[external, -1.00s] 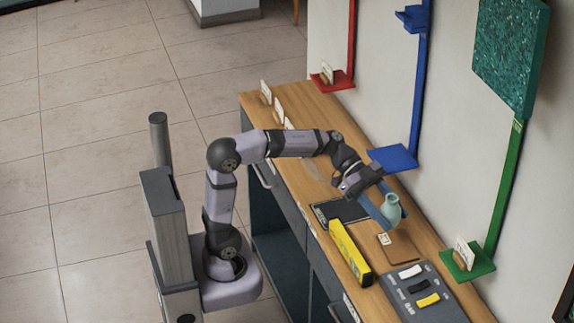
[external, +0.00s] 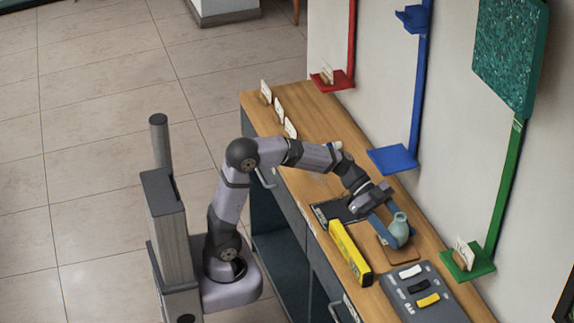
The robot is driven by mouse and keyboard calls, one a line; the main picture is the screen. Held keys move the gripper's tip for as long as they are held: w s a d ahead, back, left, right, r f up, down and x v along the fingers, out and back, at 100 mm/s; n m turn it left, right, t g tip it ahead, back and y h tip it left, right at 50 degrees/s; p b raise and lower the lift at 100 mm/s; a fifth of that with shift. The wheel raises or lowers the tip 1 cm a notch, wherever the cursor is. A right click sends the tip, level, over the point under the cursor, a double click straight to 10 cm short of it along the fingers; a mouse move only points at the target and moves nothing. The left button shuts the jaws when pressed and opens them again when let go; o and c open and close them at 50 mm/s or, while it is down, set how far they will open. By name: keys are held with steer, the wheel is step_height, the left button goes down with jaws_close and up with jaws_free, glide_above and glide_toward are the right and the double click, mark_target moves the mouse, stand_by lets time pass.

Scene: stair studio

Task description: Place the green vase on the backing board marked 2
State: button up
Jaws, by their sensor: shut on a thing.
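The green vase (external: 400,228) is pale green-blue with a narrow neck and stands about upright. My gripper (external: 388,228) has blue fingers shut on the vase from its left side. A brown board (external: 397,258) lies on the wooden counter just below the vase. The vase and fingers cover much of this board. I cannot tell whether the vase touches the board or hangs just above it. The small card on the board is now hidden, and no number on it can be read.
A yellow box (external: 350,253) lies left of the board, and a dark mat (external: 335,210) lies behind it. A grey tray (external: 425,293) with black, white and yellow pieces is in front. Blue (external: 393,158) and green (external: 467,262) wall shelves stick out on the right.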

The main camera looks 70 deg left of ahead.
steer(key=shift+w+f, duration=0.15)
steer(key=shift+w, duration=0.3)
steer(key=shift+s+f, duration=0.1)
steer(key=shift+f, duration=0.3)
steer(key=shift+f+b, duration=0.2)
steer(key=shift+b, duration=0.1)
steer(key=o, duration=1.1)
steer(key=shift+o, duration=0.2)
steer(key=shift+r, duration=0.15)
steer(key=shift+r+p, duration=0.15)
steer(key=shift+p, duration=0.25)
steer(key=s+a, duration=0.1)
steer(key=a, duration=0.3)
steer(key=s+a+b, duration=0.1)
steer(key=s+a, duration=0.1)
steer(key=a, duration=0.2)
steer(key=s+a, duration=0.2)
steer(key=a, duration=0.2)
steer(key=shift+r+b, duration=0.15)
steer(key=shift+b, duration=0.15)
